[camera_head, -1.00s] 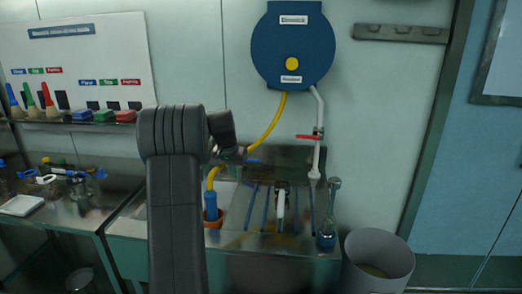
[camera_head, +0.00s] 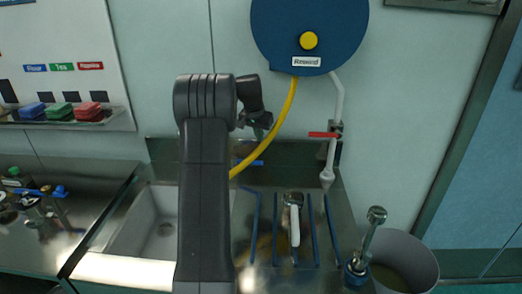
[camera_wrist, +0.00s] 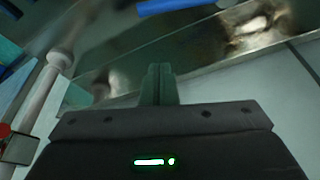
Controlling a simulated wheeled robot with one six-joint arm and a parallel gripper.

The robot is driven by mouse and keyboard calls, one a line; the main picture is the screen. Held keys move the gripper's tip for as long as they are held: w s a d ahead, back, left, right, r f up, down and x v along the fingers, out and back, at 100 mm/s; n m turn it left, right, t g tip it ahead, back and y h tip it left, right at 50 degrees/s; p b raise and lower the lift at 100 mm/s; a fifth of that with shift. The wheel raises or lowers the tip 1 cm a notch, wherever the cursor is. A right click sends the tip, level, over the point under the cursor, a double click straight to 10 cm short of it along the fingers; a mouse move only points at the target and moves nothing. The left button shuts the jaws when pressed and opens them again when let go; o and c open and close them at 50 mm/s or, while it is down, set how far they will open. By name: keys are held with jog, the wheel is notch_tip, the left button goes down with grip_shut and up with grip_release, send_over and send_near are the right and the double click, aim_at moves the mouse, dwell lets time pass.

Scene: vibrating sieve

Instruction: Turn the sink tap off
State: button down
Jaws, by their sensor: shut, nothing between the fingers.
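The steel sink basin (camera_head: 150,225) is at left of centre in the head view, partly covered by my arm. A small blue bar (camera_head: 258,163) shows by the back splash, right of my arm; I cannot tell whether it is the tap's handle. A blue part also shows at the top of the wrist view (camera_wrist: 165,5). A red lever (camera_head: 323,134) sits crosswise on a white pipe (camera_head: 330,160) below the hose reel. My gripper (camera_head: 263,130) is shut and empty, left of the red lever and above the blue bar. Its closed fingertips (camera_wrist: 160,70) show in the wrist view.
A blue hose reel (camera_head: 310,35) hangs on the wall, with a yellow hose (camera_head: 282,115) running down close beside my gripper. Blue rails and a white-handled tool (camera_head: 294,225) are on the drainboard. A grey bin (camera_head: 415,270) stands at right. Coloured sponges (camera_head: 60,110) sit on a shelf.

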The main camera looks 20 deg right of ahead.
aim_at(247, 161)
jog(key=shift+r, duration=0.1)
jog(key=p+x, duration=0.2)
jog(key=x, duration=0.7)
jog(key=shift+s+f, duration=0.1)
jog(key=shift+f, duration=0.3)
jog(key=shift+s+a+r+p, duration=0.15)
jog(key=shift+s+a+p, duration=0.15)
jog(key=shift+s+a, duration=0.35)
jog(key=shift+s+a+r+p, duration=0.15)
jog(key=shift+s+a+p, duration=0.1)
jog(key=shift+s+a, duration=0.4)
jog(key=shift+w, duration=0.1)
